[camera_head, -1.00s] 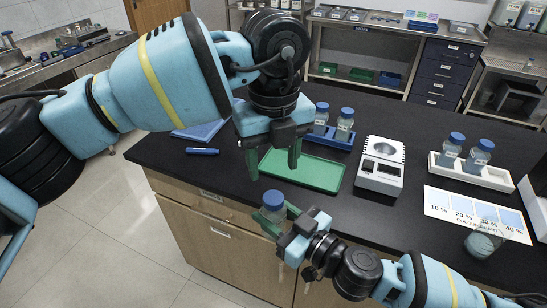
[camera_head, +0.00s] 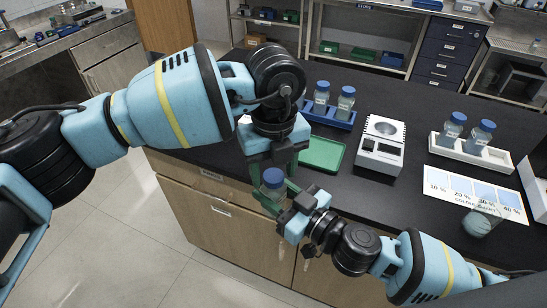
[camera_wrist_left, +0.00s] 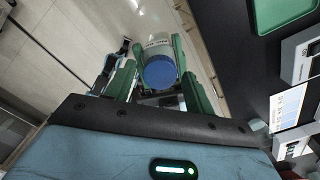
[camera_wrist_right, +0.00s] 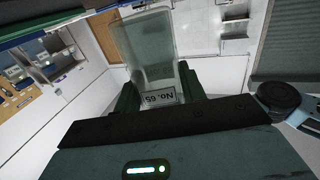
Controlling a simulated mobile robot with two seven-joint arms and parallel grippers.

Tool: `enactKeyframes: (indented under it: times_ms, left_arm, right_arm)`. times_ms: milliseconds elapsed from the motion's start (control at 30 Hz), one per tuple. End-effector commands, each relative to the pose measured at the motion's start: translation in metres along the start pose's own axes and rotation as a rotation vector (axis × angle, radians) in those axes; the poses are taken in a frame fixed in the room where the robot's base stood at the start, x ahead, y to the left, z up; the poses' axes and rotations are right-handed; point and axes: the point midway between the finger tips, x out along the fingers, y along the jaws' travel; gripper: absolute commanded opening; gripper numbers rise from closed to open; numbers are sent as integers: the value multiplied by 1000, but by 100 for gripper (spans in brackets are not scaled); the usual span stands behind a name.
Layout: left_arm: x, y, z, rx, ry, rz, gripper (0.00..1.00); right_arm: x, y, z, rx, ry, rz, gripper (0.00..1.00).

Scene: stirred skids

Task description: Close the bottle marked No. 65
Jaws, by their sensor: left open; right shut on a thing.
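The bottle marked No. 65 (camera_head: 268,196) is held upright in front of the bench edge by my right gripper (camera_head: 280,198), which is shut on its body. Its label (camera_wrist_right: 160,97) reads No. 65 in the right wrist view. A blue cap (camera_head: 273,177) sits at its top; I cannot tell how tight it is. My left gripper (camera_head: 276,172) points down over the bottle from above, its fingers open on either side of the cap. In the left wrist view the cap (camera_wrist_left: 160,72) lies between the open fingers (camera_wrist_left: 158,88), with a gap visible on each side.
A green tray (camera_head: 325,153) lies on the black bench just behind the grippers. A blue rack (camera_head: 330,118) with two capped bottles, a white device (camera_head: 381,150), a white rack (camera_head: 470,155) with two bottles and a colour chart (camera_head: 470,192) stand further right. The floor lies below the bottle.

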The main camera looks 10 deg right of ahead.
Motion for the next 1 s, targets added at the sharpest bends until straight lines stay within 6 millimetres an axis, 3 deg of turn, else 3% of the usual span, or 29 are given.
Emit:
enactKeyframes:
  times_ms: [300, 633, 833, 1000]
  left_arm:
    - [1, 0, 0, 0, -1, 0, 52]
    - [1, 0, 0, 0, -1, 0, 9]
    - [1, 0, 0, 54, -1, 0, 8]
    - [1, 0, 0, 288, -1, 0, 8]
  right_arm:
    - [0, 0, -1, 0, 1, 0, 0]
    - [0, 0, 0, 0, 1, 0, 0]
    - [0, 0, 0, 0, 1, 0, 0]
    - [0, 0, 0, 0, 1, 0, 0]
